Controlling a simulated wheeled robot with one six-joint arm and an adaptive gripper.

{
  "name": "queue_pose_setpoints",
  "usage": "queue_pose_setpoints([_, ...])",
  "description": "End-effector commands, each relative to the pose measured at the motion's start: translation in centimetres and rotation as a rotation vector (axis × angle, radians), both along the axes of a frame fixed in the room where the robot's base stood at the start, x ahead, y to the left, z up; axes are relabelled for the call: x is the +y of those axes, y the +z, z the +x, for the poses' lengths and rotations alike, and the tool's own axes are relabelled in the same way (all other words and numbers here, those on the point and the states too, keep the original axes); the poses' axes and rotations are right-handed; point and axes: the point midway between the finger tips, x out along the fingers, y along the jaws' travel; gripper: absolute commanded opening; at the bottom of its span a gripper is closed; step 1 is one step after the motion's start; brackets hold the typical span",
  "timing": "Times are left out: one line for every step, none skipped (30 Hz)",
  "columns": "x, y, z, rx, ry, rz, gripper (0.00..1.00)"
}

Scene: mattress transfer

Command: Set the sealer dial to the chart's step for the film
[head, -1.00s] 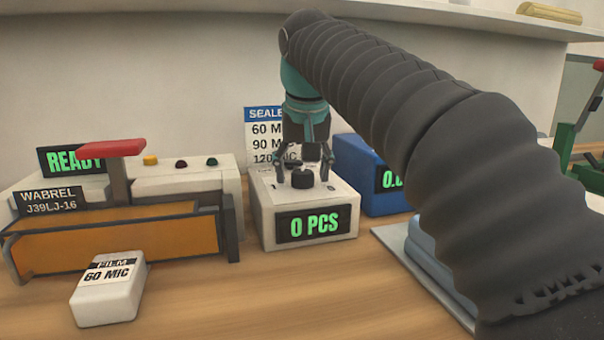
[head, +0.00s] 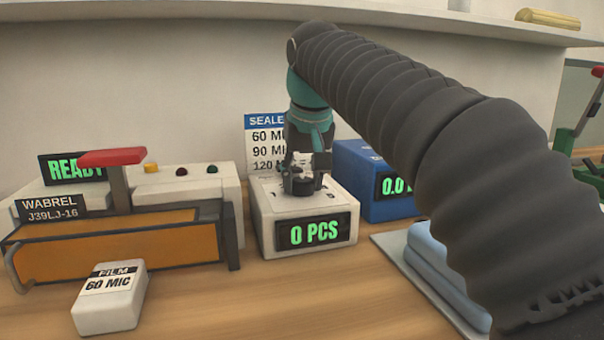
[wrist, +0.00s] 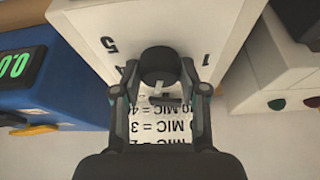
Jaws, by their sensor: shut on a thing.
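The black dial (wrist: 158,64) sits on top of a white box (head: 270,228) with a green "0 PCS" display. My gripper (head: 299,187) is down over the box top and shut on the dial; its fingers (wrist: 159,78) stand either side of it in the wrist view. Step marks 4, 5 and 1 show around the dial; the others are hidden, and I cannot tell where its pointer stands. The sealer chart (head: 265,136) is behind, partly hidden; its rows start 60, 90 and 120 MIC. Upside down in the wrist view, they seem to end 2, 3 and 4. The film block (head: 108,305) reads 60 MIC.
The sealer (head: 125,245), labelled WABREL J39LJ-16 with a "READY" display and red-handled lever, stands left. A blue box (head: 357,178) with a numeric display is close on the right. A grey tray (head: 420,290) holds a light-blue thing.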

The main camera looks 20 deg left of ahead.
Motion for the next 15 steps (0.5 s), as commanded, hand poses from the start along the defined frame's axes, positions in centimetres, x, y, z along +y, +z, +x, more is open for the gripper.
queue_pose_setpoints([-0.1, 0.29, 0.02, 0.003, 0.03, -0.001, 0.08])
queue_pose_setpoints([-0.11, 0.3, 0.04, 0.002, 0.051, -0.001, 0.08])
queue_pose_setpoints([-0.1, 0.29, 0.05, 0.003, 0.084, -0.001, 0.08])
queue_pose_setpoints([-0.11, 0.32, 0.04, 0.003, 0.108, -0.001, 0.08])
queue_pose_setpoints([-0.15, 0.33, 0.07, 0.003, 0.134, -0.001, 0.08])
queue_pose_setpoints([-0.16, 0.33, 0.09, 0.003, 0.168, 0.0, 0.08])
queue_pose_setpoints([-0.19, 0.35, 0.12, 0.002, 0.195, 0.0, 0.08])
queue_pose_setpoints([-0.17, 0.35, 0.11, 0.002, 0.224, 0.0, 0.08])
queue_pose_setpoints([-0.18, 0.31, 0.11, 0.004, 0.259, 0.0, 0.08])
queue_pose_setpoints([-0.18, 0.28, 0.11, 0.004, 0.288, 0.0, 0.08])
queue_pose_setpoints([-0.19, 0.25, 0.14, 0.003, 0.314, 0.001, 0.08])
queue_pose_setpoints([-0.21, 0.22, 0.18, 0.002, 0.35, 0.0, 0.08])
queue_pose_setpoints([-0.2, 0.19, 0.19, 0.002, 0.376, 0.001, 0.08])
queue_pose_setpoints([-0.2, 0.16, 0.2, 0.001, 0.402, 0.0, 0.08])
queue_pose_setpoints([-0.17, 0.11, 0.21, 0.002, 0.437, 0.001, 0.08])
